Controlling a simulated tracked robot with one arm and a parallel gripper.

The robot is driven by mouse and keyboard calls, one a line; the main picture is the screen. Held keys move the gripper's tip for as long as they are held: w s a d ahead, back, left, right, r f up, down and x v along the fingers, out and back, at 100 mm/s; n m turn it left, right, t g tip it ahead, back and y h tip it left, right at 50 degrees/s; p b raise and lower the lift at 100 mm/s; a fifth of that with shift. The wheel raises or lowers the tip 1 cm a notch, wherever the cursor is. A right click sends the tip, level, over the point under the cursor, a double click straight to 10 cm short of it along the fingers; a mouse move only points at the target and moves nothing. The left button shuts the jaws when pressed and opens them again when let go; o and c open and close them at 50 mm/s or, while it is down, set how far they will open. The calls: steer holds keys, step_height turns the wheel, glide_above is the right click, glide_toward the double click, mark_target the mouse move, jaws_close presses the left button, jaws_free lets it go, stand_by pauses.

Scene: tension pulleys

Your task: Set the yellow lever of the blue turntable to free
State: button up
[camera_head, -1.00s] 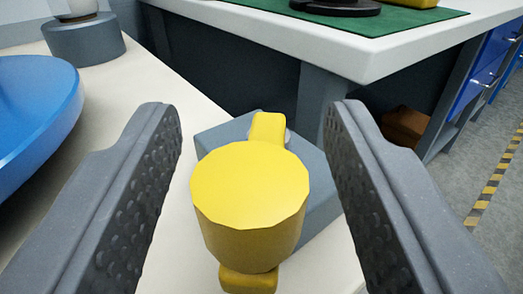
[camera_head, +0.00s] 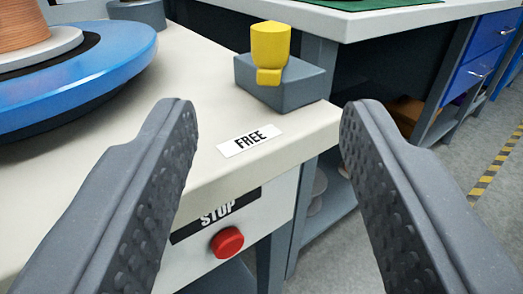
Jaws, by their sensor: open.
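The yellow lever (camera_head: 270,48) has a thick round knob and sits on a grey block (camera_head: 284,87) near the right corner of the white bench. My gripper (camera_head: 268,110) is open and empty. Its fingers are at left and right, nearer the camera than the lever, which shows beyond them and apart from them.
A red button (camera_head: 227,242) under a STOP label (camera_head: 217,208) is on the front face of the bench (camera_head: 190,110). Another table with a green mat (camera_head: 362,4) stands behind. Blue drawers (camera_head: 483,50) and a grey floor with a striped line are at the right.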

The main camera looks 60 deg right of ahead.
steer(key=shift+d, duration=0.1)
steer(key=c, duration=1)
steer(key=shift+d+r+y+p, duration=0.2)
steer(key=shift+d+y+p, duration=0.1)
steer(key=shift+p, duration=0.05)
steer(key=d+r+m+y+p, duration=0.1)
steer(key=d+r+y+p, duration=0.4)
steer(key=d+y+p, duration=0.25)
steer(key=s+r+g+y+p, duration=0.1)
steer(key=s+r+y+p, duration=0.4)
steer(key=s+p, duration=0.25)
glide_toward(274, 53)
steer(key=w+d+f, duration=0.2)
steer(key=d+f, duration=0.1)
steer(key=f, duration=0.2)
steer(key=shift+w+d+f+m+p, duration=0.15)
steer(key=shift+f+m+p, duration=0.05)
steer(key=shift+m+p, duration=0.2)
